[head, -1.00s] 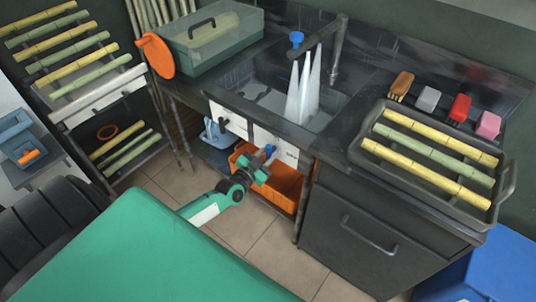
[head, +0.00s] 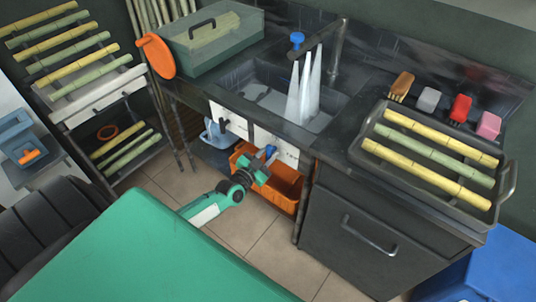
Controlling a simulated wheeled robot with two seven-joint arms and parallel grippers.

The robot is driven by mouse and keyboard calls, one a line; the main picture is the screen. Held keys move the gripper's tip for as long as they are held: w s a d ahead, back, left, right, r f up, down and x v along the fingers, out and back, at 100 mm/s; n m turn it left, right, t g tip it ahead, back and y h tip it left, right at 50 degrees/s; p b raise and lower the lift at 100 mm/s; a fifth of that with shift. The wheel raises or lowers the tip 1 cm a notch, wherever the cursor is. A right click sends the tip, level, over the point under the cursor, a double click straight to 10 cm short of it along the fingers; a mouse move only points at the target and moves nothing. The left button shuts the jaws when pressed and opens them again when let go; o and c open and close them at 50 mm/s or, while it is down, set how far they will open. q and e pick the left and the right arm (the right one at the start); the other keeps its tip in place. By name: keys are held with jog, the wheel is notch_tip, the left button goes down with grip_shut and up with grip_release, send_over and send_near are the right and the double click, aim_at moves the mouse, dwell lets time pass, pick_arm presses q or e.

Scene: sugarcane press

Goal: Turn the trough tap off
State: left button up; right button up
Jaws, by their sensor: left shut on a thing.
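White water streams (head: 303,98) fall from a dark horizontal spout bar (head: 320,42) into the dark trough basin (head: 262,94). A blue knob (head: 297,41) stands upright on the bar's left end. My left gripper (head: 264,163) is below the trough's front edge, well away from that knob. It is shut on a small blue handle (head: 271,151) at the white front panel (head: 284,148); its fingers hide part of the handle. I cannot tell which blue part is the trough tap. My right gripper is not in view.
An orange crate (head: 288,188) sits under the trough, close to my left gripper. A tray of cane pieces (head: 370,170) and several brushes (head: 461,108) are on the right counter. A lidded green box (head: 215,45) stands left of the trough.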

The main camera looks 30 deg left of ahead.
pick_arm(q)
jog(key=shift+s+d+f, duration=0.15)
jog(key=shift+d+f, duration=0.05)
jog(key=shift+f, duration=0.1)
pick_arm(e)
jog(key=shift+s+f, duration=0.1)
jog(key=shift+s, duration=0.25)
pick_arm(q)
jog(key=o, duration=1.5)
jog(key=shift+r, duration=0.15)
jog(key=shift+o, duration=0.6)
jog(key=shift+a, duration=0.1)
jog(key=s+a, duration=0.1)
jog(key=s, duration=1.2)
jog(key=shift+s, duration=0.3)
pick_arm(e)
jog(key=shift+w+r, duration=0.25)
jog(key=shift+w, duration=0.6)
